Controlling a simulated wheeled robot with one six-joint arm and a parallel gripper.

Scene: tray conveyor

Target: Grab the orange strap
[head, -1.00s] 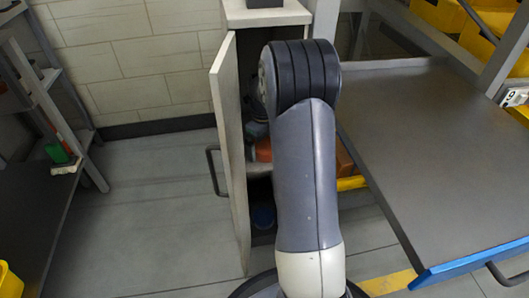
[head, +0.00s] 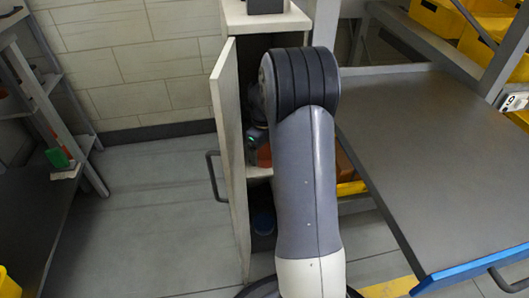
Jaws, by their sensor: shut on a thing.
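My gripper (head: 253,152) is partly in view inside the open cabinet, low and left of my arm; its fingertips are dark and small, and my arm hides part of it. It is shut on the orange strap (head: 265,155), of which a small orange patch shows beside it, just above the shelf. The rest of the strap is hidden behind my arm, so its full shape cannot be told.
The cabinet door (head: 231,150) stands open at the left of my arm, with a dark handle (head: 214,175). A grey table (head: 430,150) with a blue edge fills the right. Floor is clear at left.

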